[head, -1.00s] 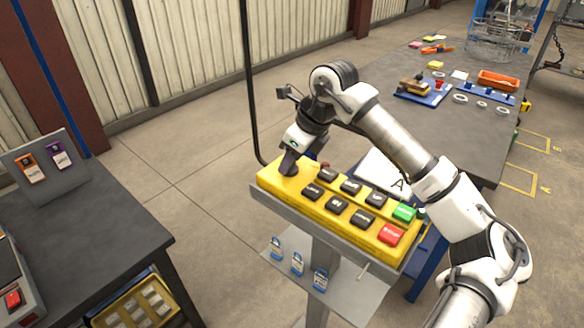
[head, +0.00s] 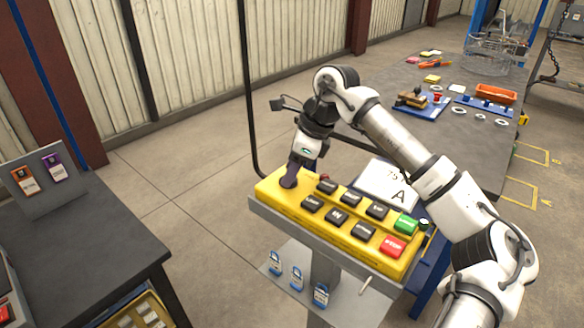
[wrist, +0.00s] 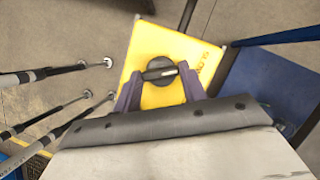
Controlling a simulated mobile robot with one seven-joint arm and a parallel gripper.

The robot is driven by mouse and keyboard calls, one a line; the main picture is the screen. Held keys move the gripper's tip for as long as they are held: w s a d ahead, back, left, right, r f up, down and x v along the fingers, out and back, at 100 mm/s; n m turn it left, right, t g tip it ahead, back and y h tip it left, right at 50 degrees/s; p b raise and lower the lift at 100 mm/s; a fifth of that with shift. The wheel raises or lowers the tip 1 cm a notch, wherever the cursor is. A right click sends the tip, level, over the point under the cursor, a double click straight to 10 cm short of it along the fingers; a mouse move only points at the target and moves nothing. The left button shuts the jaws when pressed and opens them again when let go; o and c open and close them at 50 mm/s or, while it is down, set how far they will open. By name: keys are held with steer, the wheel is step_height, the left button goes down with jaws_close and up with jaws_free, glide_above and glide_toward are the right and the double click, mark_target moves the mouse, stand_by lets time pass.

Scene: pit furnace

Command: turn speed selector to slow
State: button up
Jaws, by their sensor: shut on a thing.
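The yellow control box (head: 349,242) stands on a post, with black buttons, a green button (head: 405,225) and a red button (head: 393,246). My gripper (head: 289,178) points down at the box's far left end, over the speed selector. In the wrist view the selector (wrist: 160,70) is a round black knob with a raised bar. My gripper's purple fingers (wrist: 160,84) are on both sides of the knob, shut on it. In the head view my gripper hides the knob.
A dark bench (head: 88,245) with orange and purple tags stands at left. A long grey table (head: 400,125) with a blue tray and an orange bin (head: 496,93) lies behind. Open floor lies between bench and box.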

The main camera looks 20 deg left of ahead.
steer(key=o, duration=1)
steer(key=b+v, duration=0.1)
steer(key=v, duration=1.3)
steer(key=shift+f, duration=0.1)
